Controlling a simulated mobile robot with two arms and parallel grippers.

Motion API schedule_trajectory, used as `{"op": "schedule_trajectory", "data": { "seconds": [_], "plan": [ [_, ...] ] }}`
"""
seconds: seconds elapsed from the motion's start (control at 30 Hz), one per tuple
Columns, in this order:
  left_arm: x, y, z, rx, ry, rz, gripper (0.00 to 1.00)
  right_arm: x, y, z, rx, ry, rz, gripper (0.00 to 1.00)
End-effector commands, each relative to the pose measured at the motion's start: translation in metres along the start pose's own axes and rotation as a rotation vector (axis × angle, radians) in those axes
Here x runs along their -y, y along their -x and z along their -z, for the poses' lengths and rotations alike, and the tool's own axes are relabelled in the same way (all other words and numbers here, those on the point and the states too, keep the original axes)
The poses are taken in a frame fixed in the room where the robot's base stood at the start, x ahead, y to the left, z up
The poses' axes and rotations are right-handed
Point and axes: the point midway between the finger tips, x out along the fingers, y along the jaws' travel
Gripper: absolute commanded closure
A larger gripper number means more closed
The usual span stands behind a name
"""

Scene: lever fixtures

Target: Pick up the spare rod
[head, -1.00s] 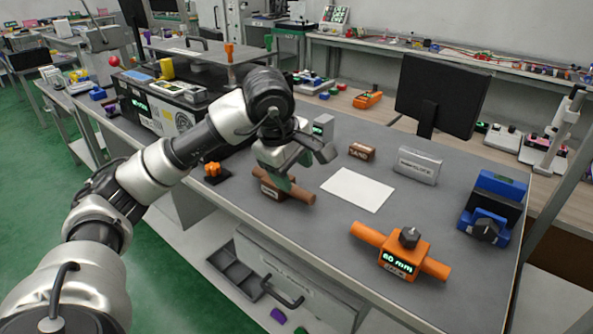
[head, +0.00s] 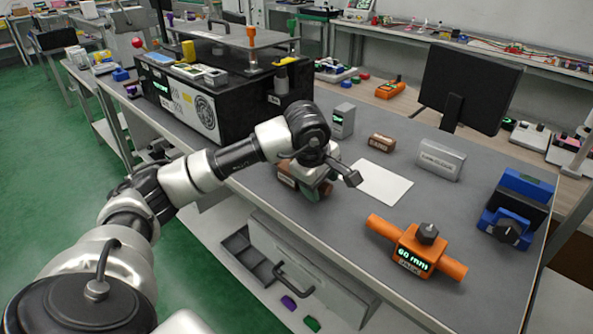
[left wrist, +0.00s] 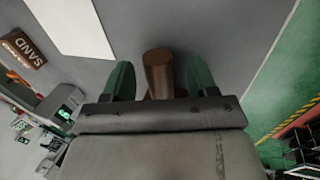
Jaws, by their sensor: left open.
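The spare rod is a brown cylinder with a brown block-like part (head: 287,176) on the grey bench, mostly hidden behind my left gripper in the head view. In the left wrist view the rod (left wrist: 158,66) shows end-on between the two green fingers. My left gripper (head: 317,190) is open and low over the rod. Its fingers (left wrist: 160,82) stand on either side of the rod, with a gap visible on both sides. My right gripper is not in view.
An orange rod fixture reading 60 mm (head: 414,250) stands front right, with a blue device (head: 513,210) beyond it. A white sheet (head: 383,184), a brown SAND block (head: 382,142) and a grey block (head: 440,160) lie behind. A black machine (head: 235,105) stands left. The bench's front edge is close.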

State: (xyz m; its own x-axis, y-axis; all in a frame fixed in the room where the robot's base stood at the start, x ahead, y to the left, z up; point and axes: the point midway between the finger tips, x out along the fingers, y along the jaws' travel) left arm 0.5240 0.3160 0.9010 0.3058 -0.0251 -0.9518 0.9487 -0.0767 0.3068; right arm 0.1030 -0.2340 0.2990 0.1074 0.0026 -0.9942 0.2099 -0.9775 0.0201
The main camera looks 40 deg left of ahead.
Motion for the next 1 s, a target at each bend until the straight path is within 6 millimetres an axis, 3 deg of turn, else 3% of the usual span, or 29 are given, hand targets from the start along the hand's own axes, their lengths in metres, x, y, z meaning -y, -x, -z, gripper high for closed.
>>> {"op": "schedule_trajectory", "data": {
  "seconds": [0.27,0.63,1.0],
  "plan": [
    [-0.0002,-0.0025,0.0001,-0.001,0.000,-0.002,0.43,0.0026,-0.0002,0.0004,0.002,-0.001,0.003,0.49],
    [-0.0002,-0.0021,0.0002,-0.001,0.000,-0.002,1.00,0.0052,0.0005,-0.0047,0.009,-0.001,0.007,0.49],
    [-0.0029,0.0047,0.0002,0.000,0.000,-0.005,1.00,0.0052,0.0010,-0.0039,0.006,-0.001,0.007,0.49]
  ]
}}
